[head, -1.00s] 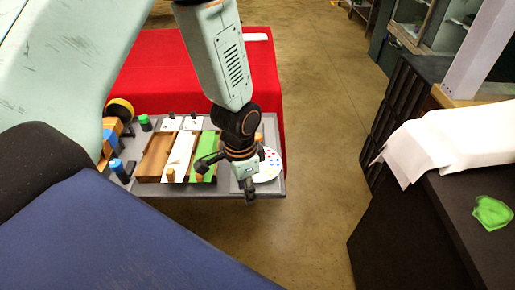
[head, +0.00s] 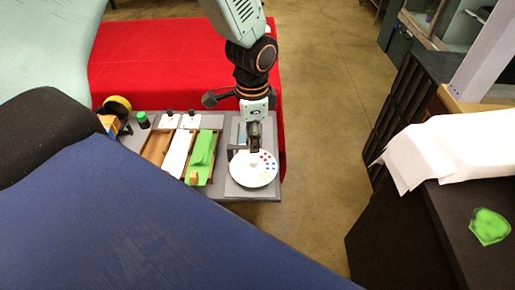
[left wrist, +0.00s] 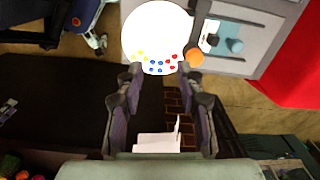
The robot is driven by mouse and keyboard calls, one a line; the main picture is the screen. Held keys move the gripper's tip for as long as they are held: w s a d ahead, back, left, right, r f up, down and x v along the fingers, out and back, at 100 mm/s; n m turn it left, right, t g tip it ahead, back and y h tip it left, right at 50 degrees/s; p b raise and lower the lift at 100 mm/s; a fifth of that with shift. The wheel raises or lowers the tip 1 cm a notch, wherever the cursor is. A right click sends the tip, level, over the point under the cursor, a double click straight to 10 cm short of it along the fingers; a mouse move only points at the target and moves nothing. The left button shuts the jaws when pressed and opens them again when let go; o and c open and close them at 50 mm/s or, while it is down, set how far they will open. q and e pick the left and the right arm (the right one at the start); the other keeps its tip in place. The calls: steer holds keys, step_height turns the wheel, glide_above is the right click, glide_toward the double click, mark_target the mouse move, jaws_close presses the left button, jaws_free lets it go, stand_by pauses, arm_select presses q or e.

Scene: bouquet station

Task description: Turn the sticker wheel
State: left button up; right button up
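The sticker wheel (head: 253,172) is a white disc with red, blue and yellow dots, lying at the right end of the grey station board. It also shows in the left wrist view (left wrist: 155,25), at the top, with the dots along its lower edge. My left gripper (head: 254,147) is over the wheel's far edge in the head view. In the left wrist view its two fingers (left wrist: 160,75) are apart, with nothing seen between them, and their tips point toward the wheel's dotted edge. I cannot tell if they touch it. My right gripper is not in view.
Brown, white and green strips (head: 203,152) lie in trays left of the wheel. A green-capped jar (head: 143,120) and a yellow-black roll (head: 117,105) stand further left. A red cloth (head: 140,60) lies behind. A black counter with white paper (head: 440,150) is at right.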

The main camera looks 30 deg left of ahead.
mark_target(253, 158)
arm_select(q)
steer(key=shift+w+a+f, duration=0.1)
steer(key=shift+w+a, duration=0.05)
steer(key=shift+w, duration=0.05)
steer(key=shift+f, duration=0.3)
steer(key=f, duration=0.3)
steer(key=shift+s+d+f, duration=0.2)
steer(key=shift+s+d, duration=0.2)
steer(key=f, duration=0.3)
steer(key=shift+w+a+f, duration=0.3)
steer(key=shift+a, duration=0.05)
steer(key=shift+s+d+r, duration=0.2)
steer(key=shift+d, duration=0.05)
steer(key=shift+c, duration=0.6)
steer(key=shift+w+a+f, duration=0.15)
steer(key=c, duration=0.4)
jaws_close()
